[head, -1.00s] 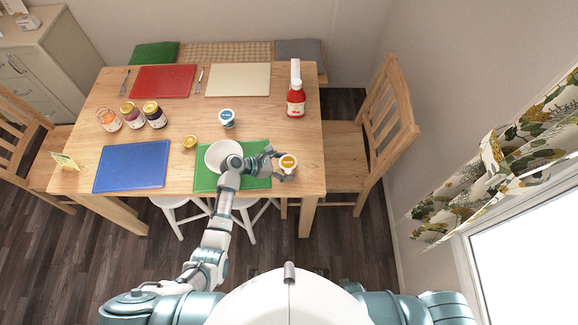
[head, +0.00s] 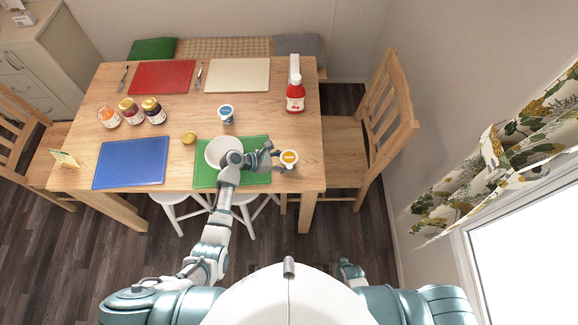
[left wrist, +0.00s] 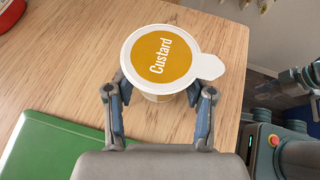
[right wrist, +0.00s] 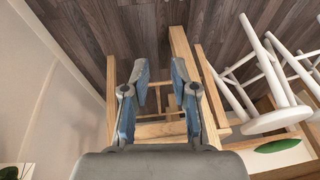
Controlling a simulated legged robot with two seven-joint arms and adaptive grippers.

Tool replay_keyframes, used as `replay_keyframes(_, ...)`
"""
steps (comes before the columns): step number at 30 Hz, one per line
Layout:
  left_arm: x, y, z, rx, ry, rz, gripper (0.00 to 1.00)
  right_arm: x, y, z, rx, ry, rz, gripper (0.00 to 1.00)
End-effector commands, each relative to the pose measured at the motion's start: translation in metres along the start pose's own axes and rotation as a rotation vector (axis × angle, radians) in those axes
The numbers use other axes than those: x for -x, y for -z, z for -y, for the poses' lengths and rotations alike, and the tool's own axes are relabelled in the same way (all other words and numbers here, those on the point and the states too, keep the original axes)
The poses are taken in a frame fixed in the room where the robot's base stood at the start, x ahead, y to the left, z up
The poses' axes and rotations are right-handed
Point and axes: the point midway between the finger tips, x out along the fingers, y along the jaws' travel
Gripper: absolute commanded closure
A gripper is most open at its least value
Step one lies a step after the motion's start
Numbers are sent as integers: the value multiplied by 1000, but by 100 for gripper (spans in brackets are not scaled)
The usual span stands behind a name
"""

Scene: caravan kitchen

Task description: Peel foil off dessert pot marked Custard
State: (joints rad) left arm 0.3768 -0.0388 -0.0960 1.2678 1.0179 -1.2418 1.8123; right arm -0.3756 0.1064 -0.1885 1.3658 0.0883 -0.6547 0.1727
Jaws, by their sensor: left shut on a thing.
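The Custard pot (head: 288,157) is a small white cup with a yellow-orange lid, upright near the right front corner of the table. In the left wrist view the foil lid (left wrist: 160,60) reads "Custard"; it lies flat over the cup, its white tab (left wrist: 208,66) pointing right. My left gripper (left wrist: 157,97) is shut on the cup below the rim, one finger on each side; the lower cup is partly hidden. My right gripper (right wrist: 160,78) is open and empty, low beside the table's front right; it shows small in the head view (head: 350,270).
A blue-lidded pot (head: 226,114), a red bottle (head: 295,98) and several jars (head: 131,111) stand on the table. A white bowl (head: 213,150) sits on the green mat (head: 262,178) under my left arm. A wooden chair (head: 345,150) stands at the right.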

Motion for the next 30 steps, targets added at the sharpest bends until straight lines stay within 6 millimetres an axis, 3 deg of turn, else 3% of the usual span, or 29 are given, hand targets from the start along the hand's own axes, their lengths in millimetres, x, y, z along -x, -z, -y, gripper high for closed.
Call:
replay_keyframes(1,0,0,0,0,0,-1,77,11,32,10,-73,36,-61,77)
replay_keyframes(6,0,0,0,0,0,-1,77,63,128,53,-369,220,-232,77)
replay_keyframes(12,0,1,0,0,0,-1,77,152,218,105,-679,515,-348,77)
replay_keyframes(15,0,1,0,0,0,-1,77,199,249,127,-800,666,-366,77)
replay_keyframes(18,0,1,0,0,0,-1,77,239,268,144,-889,793,-359,77)
replay_keyframes(22,0,1,1,1,0,-2,77,274,282,158,-958,903,-341,77)
replay_keyframes(25,0,1,1,1,0,-2,77,287,286,163,-984,946,-330,77)
replay_keyframes(30,0,1,1,1,0,-2,77,291,287,165,-994,959,-325,77)
